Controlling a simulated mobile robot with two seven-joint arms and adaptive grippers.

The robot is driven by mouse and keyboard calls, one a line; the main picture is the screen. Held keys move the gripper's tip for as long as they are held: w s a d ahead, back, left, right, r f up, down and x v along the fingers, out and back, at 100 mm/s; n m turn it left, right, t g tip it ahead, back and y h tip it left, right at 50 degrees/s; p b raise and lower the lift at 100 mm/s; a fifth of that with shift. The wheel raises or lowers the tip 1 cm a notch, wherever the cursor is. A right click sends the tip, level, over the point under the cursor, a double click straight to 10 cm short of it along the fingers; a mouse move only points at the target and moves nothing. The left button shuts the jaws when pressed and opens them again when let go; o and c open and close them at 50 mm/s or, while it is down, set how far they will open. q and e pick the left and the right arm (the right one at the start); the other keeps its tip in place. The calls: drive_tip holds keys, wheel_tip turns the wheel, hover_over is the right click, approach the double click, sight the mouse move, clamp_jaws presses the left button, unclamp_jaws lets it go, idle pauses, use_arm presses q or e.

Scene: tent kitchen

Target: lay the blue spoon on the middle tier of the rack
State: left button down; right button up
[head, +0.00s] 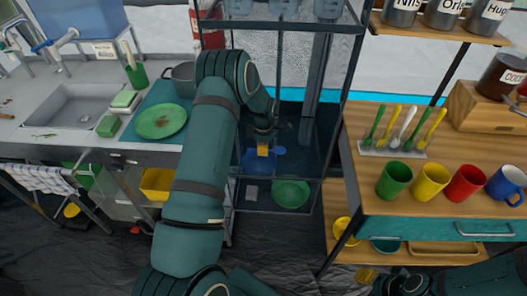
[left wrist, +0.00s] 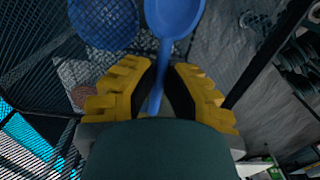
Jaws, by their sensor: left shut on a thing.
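The rack (head: 350,75) is a dark metal frame with several tiers, in the middle of the head view. My left arm reaches into it, and my left gripper (head: 263,151) is over a dark tier in its middle part. The gripper is shut on the handle of the blue spoon (head: 279,150). In the left wrist view the spoon (left wrist: 174,16) points away from the yellow fingers, its handle between them. I cannot tell whether the spoon touches the tier. My right gripper (head: 366,274) is low at the bottom right, apart from the rack; its opening is unclear.
A blue round dish (head: 255,165) is close to the left gripper, and a green bowl (head: 291,194) is lower in the rack. Jars (head: 285,7) stand on the top tier. Right of the rack is a wooden counter (head: 362,192) with a spoon holder and mugs; left is a sink (head: 75,108).

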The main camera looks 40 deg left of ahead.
use_arm(q)
drive_tip(key=shift+f, duration=0.5)
drive_tip(key=shift+f, duration=0.15)
drive_tip(key=c, duration=1.1)
unclamp_jaws()
drive_tip(key=shift+o, duration=0.2)
wheel_tip(320, 180, up, 8)
drive_tip(key=shift+f+p, duration=0.1)
drive_tip(key=shift+p, duration=0.8)
drive_tip(key=shift+f, duration=0.1)
